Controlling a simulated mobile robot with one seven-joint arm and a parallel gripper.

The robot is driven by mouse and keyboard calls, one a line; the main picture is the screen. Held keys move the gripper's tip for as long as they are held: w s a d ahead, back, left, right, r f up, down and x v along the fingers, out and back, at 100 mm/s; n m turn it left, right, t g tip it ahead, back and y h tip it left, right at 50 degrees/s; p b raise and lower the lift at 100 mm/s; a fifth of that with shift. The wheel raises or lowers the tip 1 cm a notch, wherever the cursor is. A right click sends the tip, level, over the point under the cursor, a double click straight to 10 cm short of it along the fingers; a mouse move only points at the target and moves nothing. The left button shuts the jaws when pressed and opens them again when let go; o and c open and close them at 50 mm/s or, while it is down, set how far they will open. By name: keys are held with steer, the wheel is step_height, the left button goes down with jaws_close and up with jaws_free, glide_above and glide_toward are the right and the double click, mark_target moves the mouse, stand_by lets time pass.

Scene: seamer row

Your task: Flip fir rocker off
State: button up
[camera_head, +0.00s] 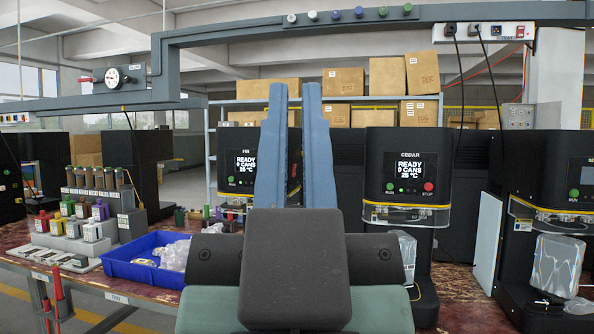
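The fir machine (234,166) is a dark unit labelled FIR, left of centre. Its screen (245,164) reads READY, 0 CANS and about 25 °C, with a green RUN button (231,181) below. My gripper (295,92) stands in front with its two long blue fingers pointing up and away. The fingers are apart with nothing between them. They and my gripper's body cover the right and lower parts of the fir machine. I cannot make out a rocker on its visible part.
The cedar machine (396,148) stands right of my gripper, a further machine (568,150) at the right edge. A blue tray (118,268) of clear bags lies on the worn bench, lower left. An overhead rail carries a white power strip (470,34) with plugs.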

step_height(320, 180, up, 17)
steer(key=p, duration=1.5)
steer(key=shift+s+f+p, duration=0.1)
steer(key=shift+f+p, duration=0.1)
steer(key=shift+p, duration=0.15)
jaws_close()
steer(key=shift+f, duration=0.15)
steer(key=shift+d, duration=0.1)
